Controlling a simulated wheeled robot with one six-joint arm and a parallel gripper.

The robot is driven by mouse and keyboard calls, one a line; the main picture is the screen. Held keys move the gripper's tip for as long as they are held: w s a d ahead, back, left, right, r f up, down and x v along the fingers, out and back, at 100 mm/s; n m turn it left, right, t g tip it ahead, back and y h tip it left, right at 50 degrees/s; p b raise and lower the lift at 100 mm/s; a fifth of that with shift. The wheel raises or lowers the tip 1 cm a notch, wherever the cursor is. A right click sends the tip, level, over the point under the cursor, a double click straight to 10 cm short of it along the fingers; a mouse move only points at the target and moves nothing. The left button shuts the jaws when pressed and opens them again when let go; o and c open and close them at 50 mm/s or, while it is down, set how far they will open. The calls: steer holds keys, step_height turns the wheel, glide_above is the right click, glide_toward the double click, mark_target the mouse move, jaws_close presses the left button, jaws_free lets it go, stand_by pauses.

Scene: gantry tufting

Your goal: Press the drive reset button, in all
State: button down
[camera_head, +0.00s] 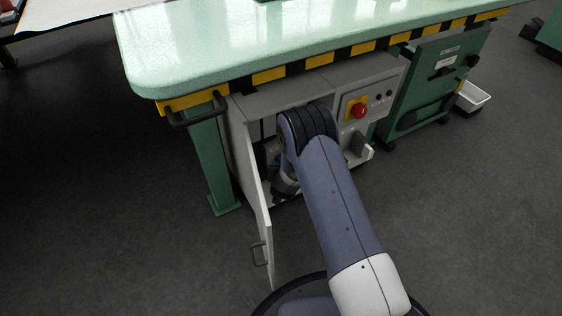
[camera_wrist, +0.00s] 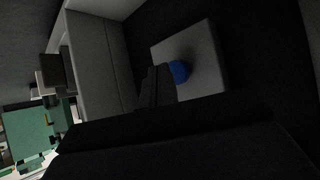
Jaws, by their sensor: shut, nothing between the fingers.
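In the wrist view a round blue button (camera_wrist: 179,71) stands out from a pale plate (camera_wrist: 205,58) inside a dark space. My gripper (camera_wrist: 156,84) shows as a dark shape just left of the button, with its fingers shut and empty. It overlaps the button's left edge in the picture, and I cannot tell whether it touches. In the head view my arm reaches into the grey cabinet (camera_head: 290,90) under the table. My arm hides the gripper and the button there. The cabinet door (camera_head: 257,215) stands open on the left.
A green table top (camera_head: 260,40) with a yellow and black striped edge overhangs the cabinet. A red knob (camera_head: 360,110) on a yellow plate sits on the cabinet front, right of my arm. A green cabinet (camera_head: 432,85) stands further right. The floor in front is clear.

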steer(key=shift+s, duration=0.1)
steer(key=shift+s+d, duration=0.75)
steer(key=shift+s, duration=0.3)
steer(key=shift+s+d, duration=0.7)
steer(key=shift+s, duration=0.3)
steer(key=shift+w+a, duration=0.1)
steer(key=w+p, duration=0.1)
steer(key=a+p, duration=0.1)
steer(key=shift+w+a+r+p, duration=0.1)
steer(key=shift+w+r+p, duration=0.05)
steer(key=shift+w+p, duration=0.2)
steer(key=s+d, duration=0.3)
steer(key=s, duration=0.2)
steer(key=shift+d+f+b, duration=0.2)
steer(key=shift+d+b, duration=0.05)
steer(key=shift+b, duration=0.1)
